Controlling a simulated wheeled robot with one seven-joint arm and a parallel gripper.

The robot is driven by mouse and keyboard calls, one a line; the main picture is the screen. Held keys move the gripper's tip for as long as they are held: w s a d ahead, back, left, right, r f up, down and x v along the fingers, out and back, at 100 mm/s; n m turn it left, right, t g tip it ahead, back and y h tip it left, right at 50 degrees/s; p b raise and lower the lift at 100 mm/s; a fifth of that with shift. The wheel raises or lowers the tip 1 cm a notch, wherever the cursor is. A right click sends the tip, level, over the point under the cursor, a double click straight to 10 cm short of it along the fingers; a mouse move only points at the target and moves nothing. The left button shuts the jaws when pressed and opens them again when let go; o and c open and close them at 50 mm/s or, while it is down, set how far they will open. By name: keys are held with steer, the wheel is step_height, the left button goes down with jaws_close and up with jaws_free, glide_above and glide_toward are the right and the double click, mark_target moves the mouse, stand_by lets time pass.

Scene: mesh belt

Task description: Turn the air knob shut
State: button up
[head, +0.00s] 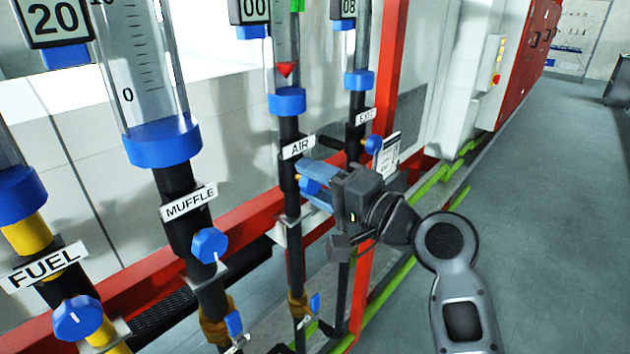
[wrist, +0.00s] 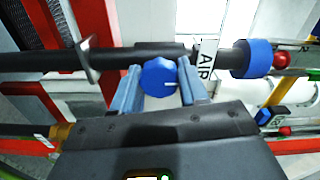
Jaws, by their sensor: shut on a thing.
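The air knob (wrist: 159,77) is blue and faceted, with a white pointer line, on a black pipe. The AIR label (wrist: 206,62) sits beside it in the wrist view; the label also shows in the head view (head: 298,148). My gripper (wrist: 160,88) has one finger on each side of the knob and is shut on it. In the head view my gripper (head: 314,187) reaches the AIR pipe from the right, and its fingers hide most of the knob. The AIR flow tube above has a red float (head: 286,69) near its bottom.
The MUFFLE knob (head: 209,245) and FUEL knob (head: 78,318) are to the left. The EXIT label (head: 366,117) and its blue knob (head: 373,144) are close behind my gripper. A red frame post (head: 383,110) stands nearby. The grey floor (head: 540,200) at right is clear.

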steer(key=shift+d, duration=0.1)
steer(key=o, duration=1.1)
steer(key=shift+c, duration=0.2)
steer(key=b+v, duration=0.2)
steer(key=v, duration=0.5)
steer(key=shift+s+d, duration=0.25)
steer(key=shift+d, duration=0.05)
steer(key=s+d+f+m+t+h, duration=0.1)
steer(key=s+d+f+t+h, duration=0.1)
steer(key=s+d+f+h, duration=0.5)
steer(key=s+d+f+t+h, duration=0.1)
steer(key=s+d+f+h, duration=0.2)
steer(key=s+d+f, duration=0.6)
steer(key=s+d+r+n+h, duration=0.1)
steer(key=s+n+h, duration=0.3)
steer(key=s, duration=2.1)
steer(key=d+n, duration=0.1)
steer(key=n, duration=0.1)
steer(key=shift+s+d+n+t, duration=0.2)
steer(key=shift+d+n+t, duration=0.1)
steer(key=shift+t, duration=0.1)
